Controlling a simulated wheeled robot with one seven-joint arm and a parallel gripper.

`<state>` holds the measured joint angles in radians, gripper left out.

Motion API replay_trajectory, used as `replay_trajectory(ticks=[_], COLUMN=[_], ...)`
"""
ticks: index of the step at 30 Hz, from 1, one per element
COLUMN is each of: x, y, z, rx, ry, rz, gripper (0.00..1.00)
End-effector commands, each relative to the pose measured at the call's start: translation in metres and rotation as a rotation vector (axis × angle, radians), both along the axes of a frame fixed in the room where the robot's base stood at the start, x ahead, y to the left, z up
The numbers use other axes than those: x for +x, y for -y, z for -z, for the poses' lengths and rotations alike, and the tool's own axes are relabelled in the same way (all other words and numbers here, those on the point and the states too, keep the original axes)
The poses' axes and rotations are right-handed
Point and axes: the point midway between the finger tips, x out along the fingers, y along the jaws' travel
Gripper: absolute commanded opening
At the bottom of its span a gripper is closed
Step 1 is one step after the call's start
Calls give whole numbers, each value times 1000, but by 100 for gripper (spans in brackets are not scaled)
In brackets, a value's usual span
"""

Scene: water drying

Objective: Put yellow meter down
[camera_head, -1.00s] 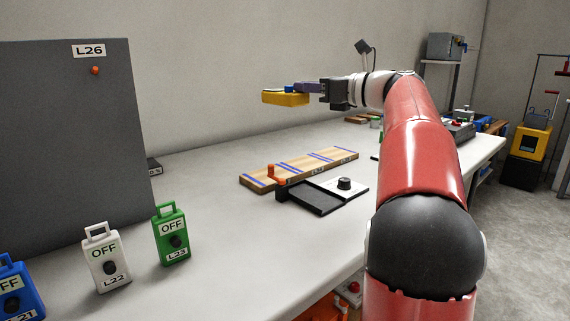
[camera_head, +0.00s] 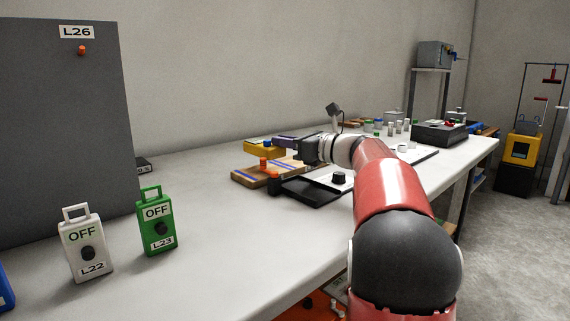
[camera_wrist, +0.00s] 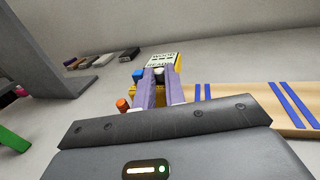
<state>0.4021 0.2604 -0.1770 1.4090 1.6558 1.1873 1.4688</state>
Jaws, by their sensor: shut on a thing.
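The yellow meter (camera_head: 262,147) is held by my gripper (camera_head: 281,142) above the left part of a wooden board with blue stripes (camera_head: 247,177). In the wrist view the meter (camera_wrist: 161,58) has a white label, and the two purple fingers of my gripper (camera_wrist: 158,80) are closed on it. The board (camera_wrist: 240,100) shows there to the right of the fingers. A gap seems to remain between meter and board in the head view. The fingers hide part of the meter.
A black tray (camera_head: 311,192) with an orange-topped post (camera_head: 274,180) stands in front of the board. Green L23 (camera_head: 157,226) and white L22 (camera_head: 86,250) boxes stand at the left near the grey L26 panel (camera_head: 60,130). The table between is clear.

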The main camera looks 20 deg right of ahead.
Motion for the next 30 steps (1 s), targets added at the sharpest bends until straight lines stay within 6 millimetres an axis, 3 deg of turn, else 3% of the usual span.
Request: replay_trajectory(ticks=[9,20,21,25,30], x=[0,0,0,0,0], y=[0,0,0,0,0], z=[40,44,45,44,45], rx=[2,1,0,0,0], ry=[0,1,0,-1,-1], rz=[-1,0,0,0,0], gripper=[0,0,14,31,34])
